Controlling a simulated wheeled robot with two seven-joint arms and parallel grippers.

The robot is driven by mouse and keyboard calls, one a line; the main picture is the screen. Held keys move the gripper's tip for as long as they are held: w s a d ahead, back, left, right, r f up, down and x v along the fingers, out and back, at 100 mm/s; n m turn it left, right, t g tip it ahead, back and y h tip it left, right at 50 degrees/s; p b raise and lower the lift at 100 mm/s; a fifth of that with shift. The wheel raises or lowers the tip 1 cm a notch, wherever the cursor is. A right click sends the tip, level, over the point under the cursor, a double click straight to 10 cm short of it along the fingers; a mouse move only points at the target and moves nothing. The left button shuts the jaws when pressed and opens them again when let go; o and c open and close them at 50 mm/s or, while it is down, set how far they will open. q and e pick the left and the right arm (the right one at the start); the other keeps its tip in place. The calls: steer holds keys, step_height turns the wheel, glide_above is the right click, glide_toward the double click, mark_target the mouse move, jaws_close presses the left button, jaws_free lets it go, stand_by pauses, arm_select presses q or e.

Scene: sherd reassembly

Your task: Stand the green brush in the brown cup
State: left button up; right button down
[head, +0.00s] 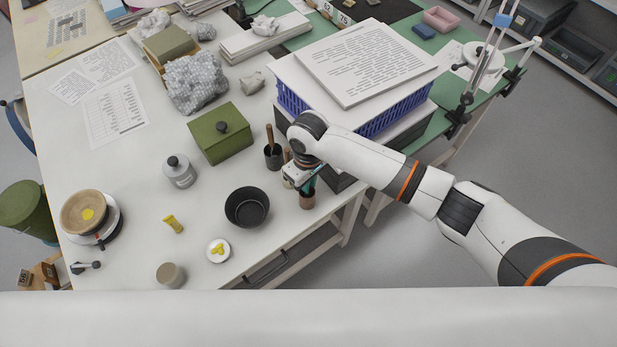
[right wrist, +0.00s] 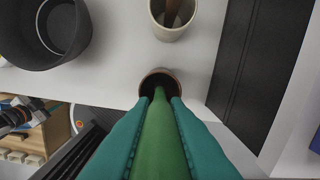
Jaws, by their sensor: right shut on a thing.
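The brown cup (head: 307,201) stands upright near the table's front edge. In the right wrist view its round dark opening (right wrist: 160,77) is straight ahead of my fingers. My right gripper (head: 306,184) is just above the cup, with its teal fingers (right wrist: 160,100) shut on the green brush (right wrist: 161,145). The brush runs between the fingers toward the cup, and its far end overlaps the opening. How deep it reaches inside, if at all, cannot be told. In the head view the gripper mostly hides the brush. My left gripper is not in view.
A black bowl (head: 247,207) stands left of the cup. A pale cup (right wrist: 170,30) holding a brown stick is close by in the wrist view. A green box (head: 220,138) and blue crate (head: 375,125) stand farther back.

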steer(key=c, duration=1.3)
jaws_free()
steer(key=shift+c, duration=0.2)
step_height(320, 180, up, 12)
steer(key=shift+f+b, duration=0.1)
steer(key=shift+b, duration=0.35)
